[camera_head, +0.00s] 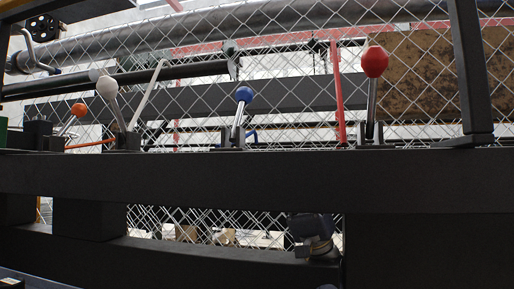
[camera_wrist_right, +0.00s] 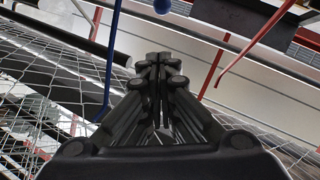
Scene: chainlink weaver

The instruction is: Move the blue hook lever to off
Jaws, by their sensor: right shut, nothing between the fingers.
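A lever with a blue ball knob (camera_head: 244,94) stands on a small dark bracket on the black beam in the head view, its metal rod tilted slightly. A small blue bent piece (camera_head: 251,134) shows beside its base. In the right wrist view, a blue rod (camera_wrist_right: 112,58) runs down left of my fingers and bends at its lower end, and a blue ball (camera_wrist_right: 162,5) is at the top edge. My right gripper (camera_wrist_right: 158,62) is shut and empty, apart from the blue rod. My left gripper is not in view.
A white-knobbed lever (camera_head: 107,87) and an orange-knobbed lever (camera_head: 78,109) stand to the left, a red-knobbed lever (camera_head: 375,62) to the right. The wide black beam (camera_head: 250,183) crosses in front. Chain-link fence (camera_head: 290,60) hangs behind the levers.

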